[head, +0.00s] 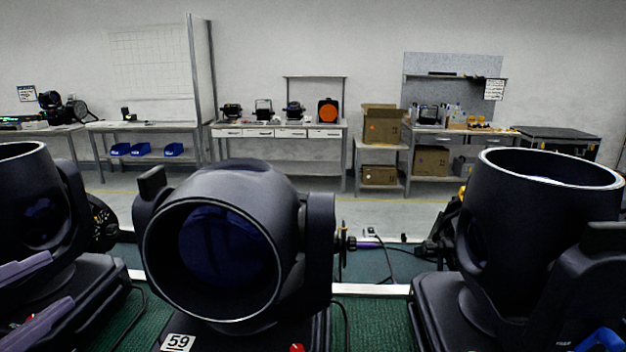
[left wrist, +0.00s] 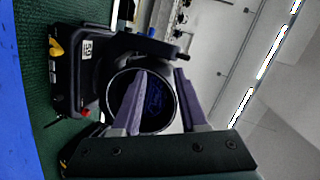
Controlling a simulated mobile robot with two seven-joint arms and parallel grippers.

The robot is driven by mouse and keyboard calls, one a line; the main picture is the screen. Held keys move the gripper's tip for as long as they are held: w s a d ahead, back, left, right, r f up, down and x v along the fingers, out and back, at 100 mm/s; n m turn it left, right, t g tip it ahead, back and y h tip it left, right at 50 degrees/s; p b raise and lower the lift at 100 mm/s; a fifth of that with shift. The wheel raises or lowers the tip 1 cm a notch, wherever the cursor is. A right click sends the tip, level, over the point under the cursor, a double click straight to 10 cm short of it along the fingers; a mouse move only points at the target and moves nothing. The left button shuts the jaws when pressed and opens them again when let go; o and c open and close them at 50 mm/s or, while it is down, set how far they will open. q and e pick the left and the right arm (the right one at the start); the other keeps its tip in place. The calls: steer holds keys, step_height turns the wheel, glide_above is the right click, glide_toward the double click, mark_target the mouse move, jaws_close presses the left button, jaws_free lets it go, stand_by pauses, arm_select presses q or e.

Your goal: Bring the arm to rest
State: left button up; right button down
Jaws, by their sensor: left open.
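My left gripper (head: 60,279) shows at the lower left of the head view as two purple fingers, spread apart with nothing between them. It is in front of the left black stage light (head: 38,200). In the left wrist view the fingers of my left gripper (left wrist: 160,74) are also apart. Beyond them is the round lens (left wrist: 157,102) of a black light labelled 59. That light (head: 225,180) stands at the middle of the head view, tilted toward me. My right gripper does not show.
A third black light (head: 540,215) stands at the right, its open rim facing up. All stand on a green surface (head: 375,325). Cables and small tools lie behind them. Workbenches (head: 280,128) with equipment, blue bins (head: 120,149) and cardboard boxes (head: 382,125) line the far wall.

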arm_select(q)
steer(key=s+d+f+n+g+h+p, duration=0.1)
steer(key=s+d+f+n+g, duration=0.2)
steer(key=s+f+n+g, duration=0.45)
steer(key=s+d+f+n+g+h, duration=0.1)
steer(key=s+d+f+n+g, duration=0.2)
steer(key=s, duration=0.7)
step_height(320, 180, up, 26)
steer(key=p, duration=2.4)
steer(key=shift+w+g+p, duration=0.35)
steer(key=shift+w+p, duration=0.05)
steer(key=shift+w, duration=0.05)
steer(key=shift+a, duration=0.1)
